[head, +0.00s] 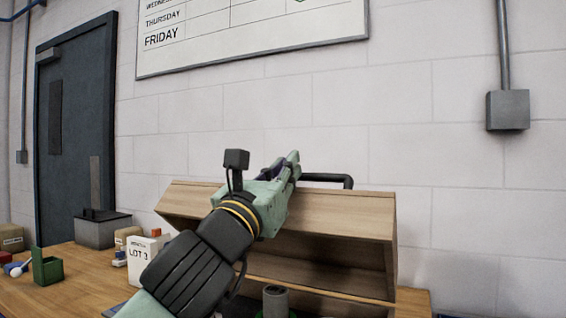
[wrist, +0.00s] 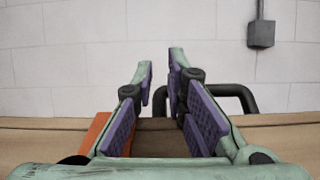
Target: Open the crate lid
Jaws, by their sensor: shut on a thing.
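The wooden crate lid (head: 340,213) stands raised and tilted in the head view, with the crate's open inside (head: 330,250) showing below it. Its black bar handle (head: 345,179) rises from the top edge; it also shows in the wrist view (wrist: 247,97), just right of the fingers. My gripper (head: 288,163) is at the left part of the handle and shut on it. In the wrist view my gripper (wrist: 160,85) has its purple-padded fingers close together with a narrow gap. The gripped part of the handle is mostly hidden by the fingers.
A white LOT 3 box (head: 146,258), a green holder (head: 46,267) and a grey box (head: 103,230) stand on the table's left. A grey cylinder (head: 275,301) is in front of the crate. The wall rises close behind.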

